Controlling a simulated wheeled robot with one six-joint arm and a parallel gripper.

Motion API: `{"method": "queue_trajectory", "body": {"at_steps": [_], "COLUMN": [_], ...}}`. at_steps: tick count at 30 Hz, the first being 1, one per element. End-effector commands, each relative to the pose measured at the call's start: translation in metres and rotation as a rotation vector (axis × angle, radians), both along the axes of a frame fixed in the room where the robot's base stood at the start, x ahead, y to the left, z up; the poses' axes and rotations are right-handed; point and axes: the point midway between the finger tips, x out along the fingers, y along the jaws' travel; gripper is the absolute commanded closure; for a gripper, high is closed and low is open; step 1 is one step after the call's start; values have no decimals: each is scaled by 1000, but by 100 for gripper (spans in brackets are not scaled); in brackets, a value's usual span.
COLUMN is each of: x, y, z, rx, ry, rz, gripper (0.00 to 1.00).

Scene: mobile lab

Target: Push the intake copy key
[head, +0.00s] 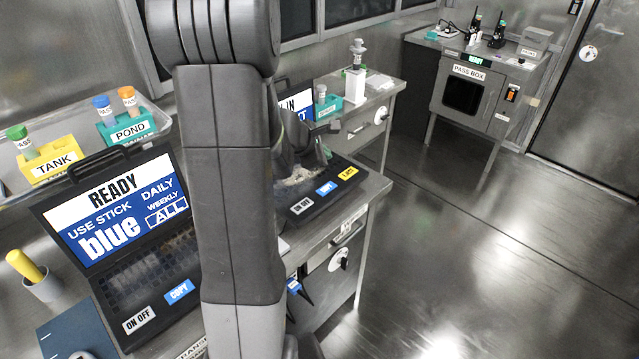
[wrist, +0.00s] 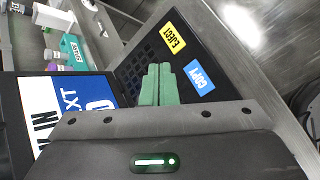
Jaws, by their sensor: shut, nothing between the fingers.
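The right laptop has a blue copy key (head: 326,188) between a white on/off key (head: 302,205) and a yellow eject key (head: 348,173). In the wrist view, the copy key (wrist: 198,77) lies just right of my fingertips, with the eject key (wrist: 172,38) beyond them. My gripper (wrist: 158,70) is shut and empty, its green fingers side by side over the laptop's key deck. In the head view, my arm hides part of this laptop and most of my gripper (head: 326,153). The left laptop has another blue copy key (head: 179,291).
The left laptop's screen (head: 117,208) reads READY and "use stick blue". A yellow TANK rack (head: 47,160) and teal POND rack (head: 127,130) stand behind it. A pass box (head: 463,95) stands at the back right. The floor (head: 450,240) at right is clear.

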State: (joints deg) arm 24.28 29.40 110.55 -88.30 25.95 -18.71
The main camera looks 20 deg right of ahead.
Motion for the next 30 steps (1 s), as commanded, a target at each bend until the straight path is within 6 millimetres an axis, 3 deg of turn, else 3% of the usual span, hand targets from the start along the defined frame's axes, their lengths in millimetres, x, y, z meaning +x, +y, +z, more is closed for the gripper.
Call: {"method": "queue_trajectory", "body": {"at_steps": [16,30], "x": [0,0], "y": [0,0], "z": [-10,-72], "rx": [0,1], "ry": [1,1], "rz": [1,0], "gripper": [100,100]}}
